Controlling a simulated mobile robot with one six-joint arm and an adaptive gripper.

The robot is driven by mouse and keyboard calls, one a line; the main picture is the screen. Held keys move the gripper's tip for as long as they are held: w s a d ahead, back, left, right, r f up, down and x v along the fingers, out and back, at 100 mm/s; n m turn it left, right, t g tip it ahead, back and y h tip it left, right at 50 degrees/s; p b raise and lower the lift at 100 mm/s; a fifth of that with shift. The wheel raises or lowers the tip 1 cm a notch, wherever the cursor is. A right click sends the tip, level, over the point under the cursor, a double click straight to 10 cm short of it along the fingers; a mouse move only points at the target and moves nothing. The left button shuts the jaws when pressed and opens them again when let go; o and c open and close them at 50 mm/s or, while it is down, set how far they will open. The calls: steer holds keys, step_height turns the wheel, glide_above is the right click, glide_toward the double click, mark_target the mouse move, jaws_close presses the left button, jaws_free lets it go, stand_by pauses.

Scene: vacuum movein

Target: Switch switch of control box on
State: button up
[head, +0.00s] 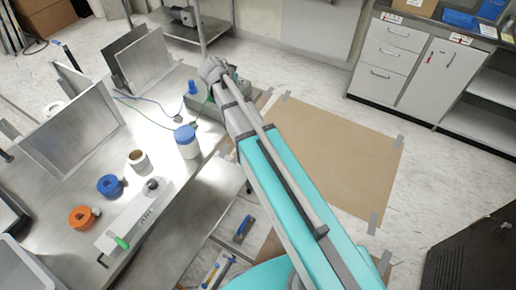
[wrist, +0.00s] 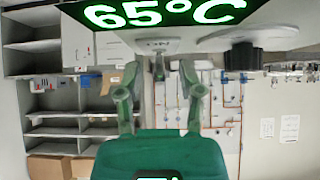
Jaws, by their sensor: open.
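The control box (head: 203,112) sits at the right edge of the metal table in the head view, partly hidden by my arm. In the wrist view its display (wrist: 165,14) reads 65°C in green. Below the display is a small toggle switch (wrist: 158,71) on a light plate with small lettering. My gripper (wrist: 158,68) is open, with one finger to each side of the switch. Nothing is held between the fingers, and contact with the switch cannot be told. The fingers are not clear in the head view.
A dark round knob (wrist: 244,57) sits right of the switch. Cardboard (head: 335,150) covers the floor right of the table.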

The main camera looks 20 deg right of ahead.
steer(key=shift+w+d+r+g+y+p, duration=0.2)
steer(key=shift+w+d+g+y+p, duration=0.1)
steer(key=shift+g+y+p, duration=0.6)
steer(key=shift+w+d+r+g+y+p, duration=0.2)
steer(key=shift+g+y+p, duration=0.4)
steer(key=shift+p, duration=0.5)
steer(key=g+y, duration=0.1)
steer(key=w+g+y+p, duration=0.1)
steer(key=d+g+y, duration=0.1)
steer(key=shift+w+f+g+y+p, duration=0.15)
steer(key=shift+f+g+y+p, duration=0.15)
steer(key=shift+g+y, duration=0.1)
steer(key=r+p, duration=0.2)
steer(key=shift+s+r, duration=0.25)
steer(key=shift+r, duration=0.05)
step_height(320, 180, up, 11)
steer(key=p, duration=1.2)
steer(key=s+f+n+b, duration=0.5)
steer(key=s+f+b, duration=0.45)
steer(key=s, duration=0.45)
steer(key=s+f+n+b, duration=0.4)
steer(key=s+f+b, duration=0.55)
steer(key=s, duration=0.35)
step_height(320, 180, down, 12)
steer(key=b, duration=1.2)
steer(key=shift+w+a, duration=0.15)
steer(key=shift+a, duration=0.05)
steer(key=shift+r, duration=0.1)
